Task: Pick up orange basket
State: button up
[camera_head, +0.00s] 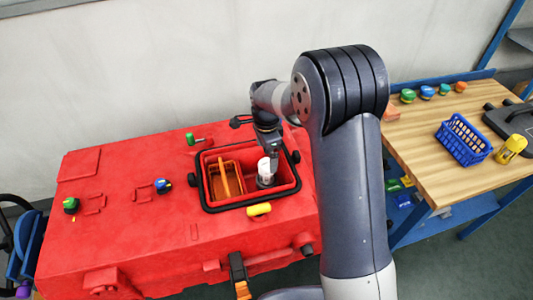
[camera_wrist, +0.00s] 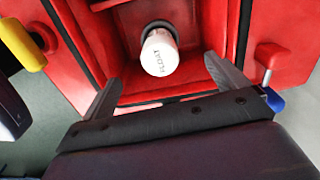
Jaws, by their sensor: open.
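The orange basket (camera_head: 226,180) sits in the left part of the open recess in the red scrubber tank (camera_head: 120,200), with its handle bar across the middle. My gripper (camera_head: 273,160) is over the right part of the recess, to the right of the basket and apart from it. In the wrist view my gripper (camera_wrist: 166,88) is open, with two dark fingers apart and nothing between their tips. A white cylinder marked FLOAT (camera_wrist: 160,54) stands just beyond the fingers; it also shows in the head view (camera_head: 264,165). I cannot make out the basket in the wrist view.
A black rim (camera_head: 250,204) surrounds the recess. A yellow part (camera_head: 259,209) lies at its front edge. Blue (camera_head: 162,186) and green (camera_head: 71,205) knobs stand on the tank's left. On the right, a wooden table (camera_head: 430,150) holds a blue basket (camera_head: 463,141).

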aim_at(225, 184)
jog(key=i+u, duration=0.1)
jog(key=u, duration=0.35)
jog(key=i+l+u, duration=0.1)
jog(key=u, duration=0.3)
jog(key=l+u, duration=0.2)
jog(key=u, duration=0.25)
